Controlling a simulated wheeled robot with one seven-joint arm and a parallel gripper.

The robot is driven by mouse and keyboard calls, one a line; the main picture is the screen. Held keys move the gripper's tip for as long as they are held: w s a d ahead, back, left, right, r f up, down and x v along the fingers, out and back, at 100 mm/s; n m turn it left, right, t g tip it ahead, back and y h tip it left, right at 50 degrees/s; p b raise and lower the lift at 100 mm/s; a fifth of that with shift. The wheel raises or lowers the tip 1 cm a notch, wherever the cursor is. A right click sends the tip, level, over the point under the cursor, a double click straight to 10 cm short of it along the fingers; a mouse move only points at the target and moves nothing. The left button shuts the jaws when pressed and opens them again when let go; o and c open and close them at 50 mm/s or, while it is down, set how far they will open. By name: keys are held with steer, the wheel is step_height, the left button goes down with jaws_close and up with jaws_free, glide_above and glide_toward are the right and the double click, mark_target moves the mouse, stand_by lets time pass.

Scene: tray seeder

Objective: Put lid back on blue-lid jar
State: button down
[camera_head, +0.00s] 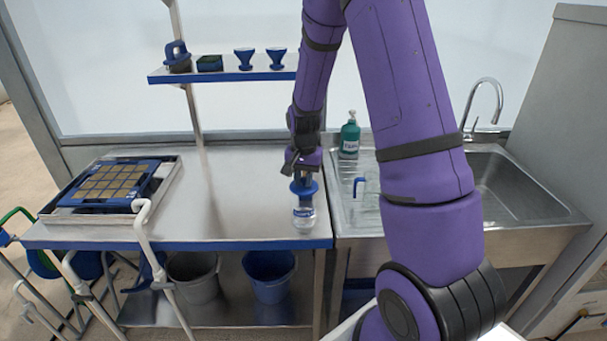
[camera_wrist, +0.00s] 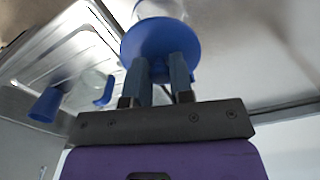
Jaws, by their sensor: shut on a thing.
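The blue lid (camera_head: 304,188) is a round disc with a raised grip. My gripper (camera_head: 303,176) is shut on that grip from above. In the wrist view, the lid (camera_wrist: 150,38) shows between and beyond the two fingers of my gripper (camera_wrist: 164,68). The clear jar (camera_head: 304,220) stands upright on the steel table near its front right edge, with a blue band on it. The lid is directly over the jar's mouth. Part of the jar (camera_wrist: 160,8) shows past the lid in the wrist view. I cannot tell whether lid and jar touch.
A clear jug with a blue handle (camera_head: 360,187) stands right of the jar by the sink (camera_head: 510,190). A green bottle (camera_head: 350,137) is behind. A seed tray (camera_head: 75,200) lies at left; a shelf (camera_head: 225,75) hangs behind. The table middle is clear.

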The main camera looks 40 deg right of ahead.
mark_target(303, 186)
steer(key=shift+f, duration=2.1)
steer(key=shift+f, duration=0.15)
stand_by(0.6)
steer(key=shift+c, duration=2.2)
jaws_free()
steer(key=shift+r, duration=3.5)
steer(key=shift+c, duration=0.4)
jaws_close()
